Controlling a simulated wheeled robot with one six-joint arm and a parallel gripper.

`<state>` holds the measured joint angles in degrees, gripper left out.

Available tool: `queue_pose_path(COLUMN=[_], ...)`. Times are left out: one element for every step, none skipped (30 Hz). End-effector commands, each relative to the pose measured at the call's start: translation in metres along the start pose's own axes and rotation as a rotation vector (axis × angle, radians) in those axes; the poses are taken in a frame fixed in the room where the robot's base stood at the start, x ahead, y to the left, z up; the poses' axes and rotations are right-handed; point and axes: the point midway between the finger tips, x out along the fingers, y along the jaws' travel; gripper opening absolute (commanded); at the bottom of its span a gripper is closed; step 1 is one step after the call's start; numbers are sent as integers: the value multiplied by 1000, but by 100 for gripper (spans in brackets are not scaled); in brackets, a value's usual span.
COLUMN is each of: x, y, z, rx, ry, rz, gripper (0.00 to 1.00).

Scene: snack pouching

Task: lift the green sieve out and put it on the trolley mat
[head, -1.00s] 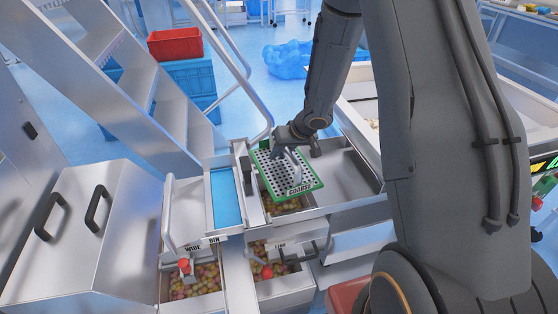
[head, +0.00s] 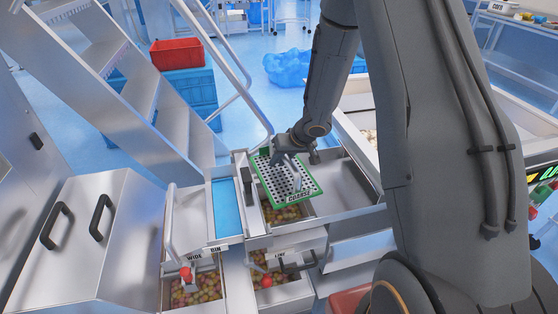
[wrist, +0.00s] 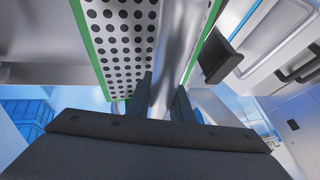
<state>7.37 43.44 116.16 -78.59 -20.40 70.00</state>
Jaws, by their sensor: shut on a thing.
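The green sieve (head: 277,186) is a perforated plate with a green rim and a "COARSE" label on its near edge. My gripper (head: 289,160) is shut on its upright metal handle. The wrist view shows both fingers (wrist: 163,98) on either side of the handle, with the perforated plate (wrist: 122,40) beyond. The sieve is slightly tilted over a metal compartment of coloured balls (head: 283,214); I cannot tell how far above them it is. A blue strip (head: 227,207) lies in a frame to its left; I cannot tell whether it is the trolley mat.
A lidded steel box (head: 125,225) is at left. A steel stair and rail (head: 222,60) rise behind. An empty steel tray (head: 345,185) lies right of the sieve.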

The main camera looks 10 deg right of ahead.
Motion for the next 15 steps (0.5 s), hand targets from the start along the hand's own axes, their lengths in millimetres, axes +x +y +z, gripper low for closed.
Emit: queue_pose_path(x=[-4,-4,-6,-6,-7,-8,-9,-10,-11,-12,-13,-14,-15,-15,-16], y=[-1,-1,-2,-2,-2,-2,-3,-3,-3,-4,-4,-4,-4,-5,-5], z=[-2,-3,-3,-4,-4,-5,-5,-6,-6,-7,-7,-7,-8,-8,-9], rx=[0,-1,-1,-1,-1,-1,-1,-1,-1,-1,-1,0,0,0,0], ry=[1,2,2,2,2,2,2,2,2,2,1,1,1,1,1], rz=[0,0,0,0,0,0,0,0,0,0,0,0,0,0,0], gripper=[0,0,0,0,0,0,0,0,0,0,0,0,0,0,0])
